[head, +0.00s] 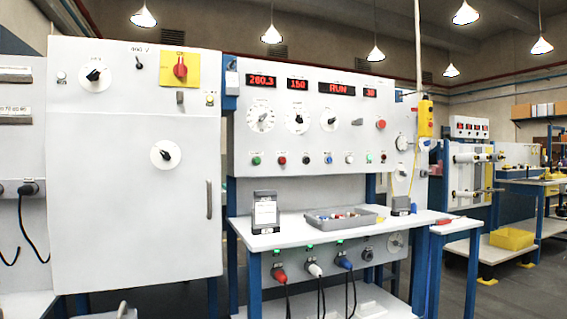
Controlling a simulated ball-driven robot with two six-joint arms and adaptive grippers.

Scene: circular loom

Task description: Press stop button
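A white control panel (340,90) stands ahead, with red displays along its top; one display (338,88) reads RUN. A row of small buttons runs along its lower part: a green button (256,160) at the left, a red button (282,160) beside it, then black, blue, white and other ones. A larger red mushroom button (380,124) sits higher at the right. The labels are too small to read, so I cannot tell which one is marked stop. Neither of my grippers shows, and nothing touches the buttons.
A white shelf (300,238) juts out below the panel, carrying a grey tray (312,221) of small parts and a labelled stand (265,213). A yellow pendant (425,118) hangs at the right. A white cabinet (120,215) with a red switch (180,68) stands left.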

